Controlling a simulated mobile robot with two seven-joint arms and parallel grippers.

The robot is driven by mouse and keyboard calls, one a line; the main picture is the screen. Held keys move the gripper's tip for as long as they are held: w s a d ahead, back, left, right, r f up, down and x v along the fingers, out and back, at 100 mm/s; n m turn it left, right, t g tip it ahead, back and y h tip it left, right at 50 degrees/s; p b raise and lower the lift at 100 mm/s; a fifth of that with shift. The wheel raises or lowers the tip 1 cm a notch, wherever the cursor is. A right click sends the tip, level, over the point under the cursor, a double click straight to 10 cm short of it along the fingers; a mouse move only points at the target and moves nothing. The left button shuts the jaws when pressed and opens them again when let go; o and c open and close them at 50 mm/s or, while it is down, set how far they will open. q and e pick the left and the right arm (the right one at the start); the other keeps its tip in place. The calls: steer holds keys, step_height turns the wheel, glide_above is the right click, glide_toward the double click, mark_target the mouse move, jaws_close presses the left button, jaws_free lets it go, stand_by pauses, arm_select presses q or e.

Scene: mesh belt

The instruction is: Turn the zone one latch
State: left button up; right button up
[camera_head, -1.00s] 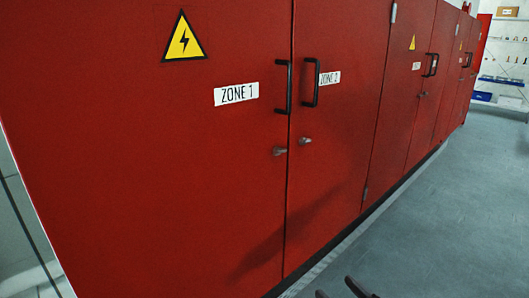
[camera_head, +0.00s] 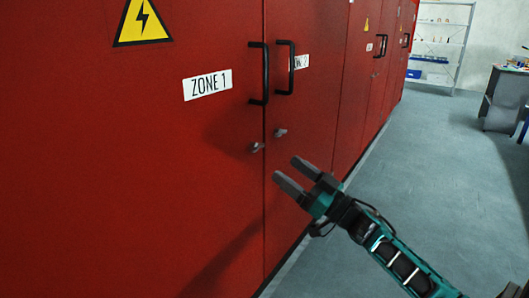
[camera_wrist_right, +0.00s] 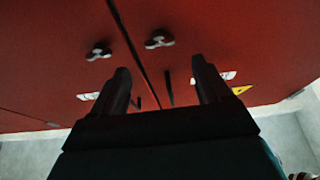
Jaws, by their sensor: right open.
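The zone one latch (camera_head: 257,147) is a small grey metal knob on the red ZONE 1 door (camera_head: 130,190), below the black handle and beside the door seam. It shows in the right wrist view (camera_wrist_right: 159,39), where the picture is upside down, beyond the fingertips. My right gripper (camera_head: 286,169) is open and empty, a little below and right of the latch, apart from it. In the wrist view the gripper (camera_wrist_right: 162,66) has its two dark fingers spread. My left gripper is not in view.
The similar ZONE 2 latch (camera_head: 280,132) sits close on the right across the seam. Black handles (camera_head: 259,73) stick out above the latches. More red cabinets (camera_head: 362,70) run to the back. Grey floor (camera_head: 430,170) is open at right; a desk (camera_head: 504,98) stands beyond.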

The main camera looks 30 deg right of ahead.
mark_target(256, 147)
steer(key=x, duration=0.8)
steer(key=shift+c, duration=0.2)
steer(key=c, duration=1)
steer(key=shift+f, duration=0.1)
